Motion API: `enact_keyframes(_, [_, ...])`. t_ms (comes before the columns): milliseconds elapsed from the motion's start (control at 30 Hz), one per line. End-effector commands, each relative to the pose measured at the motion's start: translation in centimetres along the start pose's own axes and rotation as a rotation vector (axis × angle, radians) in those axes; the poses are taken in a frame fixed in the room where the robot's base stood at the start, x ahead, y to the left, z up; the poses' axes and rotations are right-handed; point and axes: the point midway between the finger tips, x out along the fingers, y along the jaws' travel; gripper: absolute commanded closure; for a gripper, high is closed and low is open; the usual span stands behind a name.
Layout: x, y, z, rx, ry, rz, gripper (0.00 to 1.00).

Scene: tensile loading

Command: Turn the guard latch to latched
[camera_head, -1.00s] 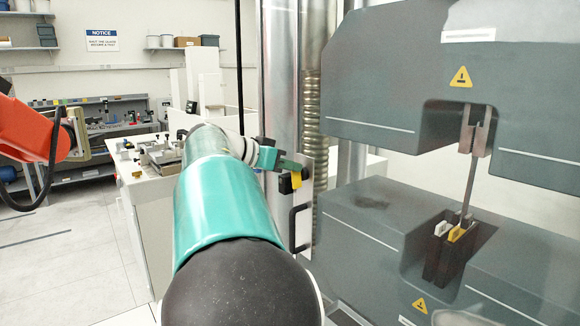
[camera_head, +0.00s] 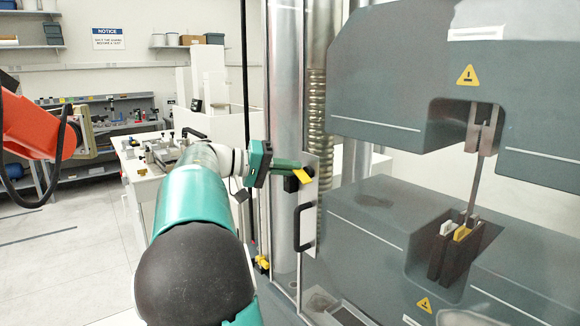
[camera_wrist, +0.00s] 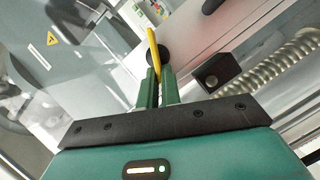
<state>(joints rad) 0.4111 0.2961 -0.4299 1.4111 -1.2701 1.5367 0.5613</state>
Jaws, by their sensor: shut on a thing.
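The guard latch (camera_head: 302,174) is a yellow lever on a black round hub, on a pale metal plate (camera_head: 309,215) at the edge of the clear guard. In the head view the lever is tilted, its end lower left of the hub. The yellow lever (camera_wrist: 153,50) also shows in the wrist view, standing between the green fingers with the black hub behind it. My gripper (camera_wrist: 159,80) is shut on the lever; in the head view my gripper (camera_head: 287,167) reaches it from the left. The fingers hide the lever's gripped part.
A black handle (camera_head: 298,228) sits on the plate below the latch. A large grey testing machine (camera_head: 375,110) with a clamped metal specimen (camera_head: 477,180) stands at right. An orange robot arm (camera_head: 35,130) and a bench are at left. Open floor lies at lower left.

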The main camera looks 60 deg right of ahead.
Motion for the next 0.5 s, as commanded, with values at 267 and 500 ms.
enact_keyframes(267, [-0.19, -0.80, 0.06, -0.229, 0.003, 0.095, 1.00])
enact_keyframes(500, [-0.12, -1.23, 0.19, -0.373, 0.004, 0.154, 1.00])
